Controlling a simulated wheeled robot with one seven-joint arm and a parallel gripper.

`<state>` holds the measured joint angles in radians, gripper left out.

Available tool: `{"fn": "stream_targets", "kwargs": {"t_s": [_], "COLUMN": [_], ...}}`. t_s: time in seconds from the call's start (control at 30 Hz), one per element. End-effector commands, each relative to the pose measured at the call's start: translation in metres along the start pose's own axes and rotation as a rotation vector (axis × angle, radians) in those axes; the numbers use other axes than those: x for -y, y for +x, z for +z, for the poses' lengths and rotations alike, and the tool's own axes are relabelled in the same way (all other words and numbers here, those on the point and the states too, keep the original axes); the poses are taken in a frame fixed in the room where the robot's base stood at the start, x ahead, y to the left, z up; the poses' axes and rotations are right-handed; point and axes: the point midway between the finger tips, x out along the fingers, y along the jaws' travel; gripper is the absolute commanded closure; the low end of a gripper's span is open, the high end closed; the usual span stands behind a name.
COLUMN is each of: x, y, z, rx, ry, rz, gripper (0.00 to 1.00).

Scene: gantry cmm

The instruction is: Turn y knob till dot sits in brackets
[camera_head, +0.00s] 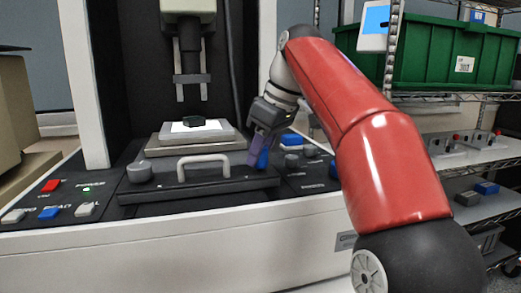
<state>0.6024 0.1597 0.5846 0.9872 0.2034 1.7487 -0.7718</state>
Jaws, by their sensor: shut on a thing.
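My gripper (260,153) reaches down to the right end of the dark stage base, with its purple-blue fingers shut. What it holds is mostly hidden by the fingers; it sits where a knob matching the left one would be, and I take it to be the y knob. A grey round knob (139,172) stands at the left end of the stage base. The knob labels are too small to read. No dot or brackets can be made out.
The stage plate (160,152) carries a small dark part (194,122) under the probe head (191,60). A grey bar handle (203,160) is left of my gripper. Buttons line the left panel. A blue-screened display (374,19) and a green crate (450,55) are at right.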

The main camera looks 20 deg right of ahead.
Motion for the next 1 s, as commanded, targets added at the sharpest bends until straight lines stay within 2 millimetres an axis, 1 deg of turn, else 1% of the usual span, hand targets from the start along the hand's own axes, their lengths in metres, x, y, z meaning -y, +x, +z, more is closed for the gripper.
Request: {"fn": "stream_targets", "kwargs": {"t_s": [0.27, 1.0], "x": [0.0012, 0.0021], "y": [-0.0003, 0.0001], "z": [-0.0003, -0.0017], "rx": [0.001, -0.001], "ry": [0.168, 0.812], "rz": [0.073, 0.340], "gripper": [0.92, 0.92]}}
